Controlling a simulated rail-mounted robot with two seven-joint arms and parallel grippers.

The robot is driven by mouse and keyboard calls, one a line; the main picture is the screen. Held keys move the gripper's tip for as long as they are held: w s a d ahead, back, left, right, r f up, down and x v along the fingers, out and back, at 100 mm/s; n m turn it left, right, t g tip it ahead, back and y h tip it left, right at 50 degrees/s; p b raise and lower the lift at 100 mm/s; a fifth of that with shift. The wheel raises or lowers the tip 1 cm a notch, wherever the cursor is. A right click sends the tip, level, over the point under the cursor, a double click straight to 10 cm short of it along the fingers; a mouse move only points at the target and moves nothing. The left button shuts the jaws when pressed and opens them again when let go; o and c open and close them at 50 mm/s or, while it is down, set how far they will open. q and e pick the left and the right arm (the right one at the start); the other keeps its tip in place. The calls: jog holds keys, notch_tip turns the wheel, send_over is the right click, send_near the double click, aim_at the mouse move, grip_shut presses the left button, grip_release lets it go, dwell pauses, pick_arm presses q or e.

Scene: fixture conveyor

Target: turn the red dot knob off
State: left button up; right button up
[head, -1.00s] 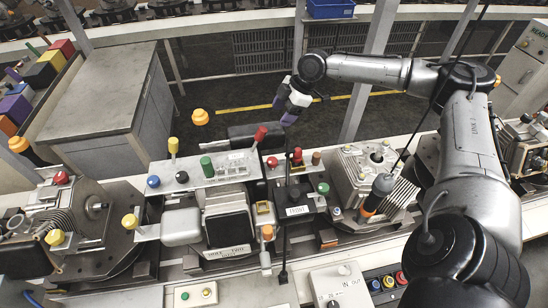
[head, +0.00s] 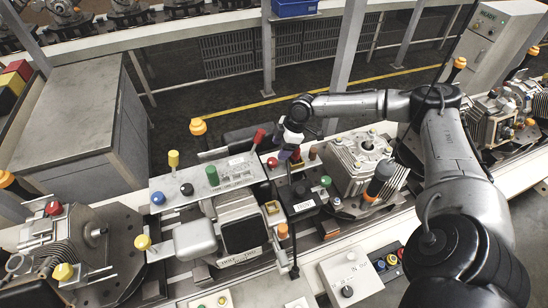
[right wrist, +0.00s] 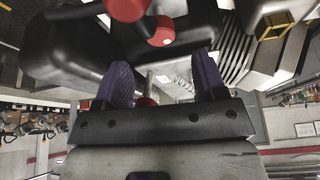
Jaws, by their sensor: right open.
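My right gripper (head: 287,153) is over the middle fixture in the head view, just right of a small red knob (head: 272,162). In the right wrist view its two purple fingers (right wrist: 164,82) are apart with no object gripped. A red knob with a pale mark (right wrist: 163,38) shows beyond the fingertips, beside a larger red handle end (right wrist: 126,8). Another red piece (right wrist: 146,102) is partly hidden behind the gripper body, between the fingers. I cannot tell for certain which red part is the red dot knob. My left gripper is out of view.
A red lever (head: 258,138) and a green knob (head: 212,176) stand left of the gripper. A black box with a green knob (head: 325,181) and a finned metal housing (head: 362,160) are close on its right. A grey cabinet (head: 75,115) stands at the left.

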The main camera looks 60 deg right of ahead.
aim_at(273, 161)
jog(key=shift+p+x, duration=0.55)
jog(key=shift+x, duration=2.75)
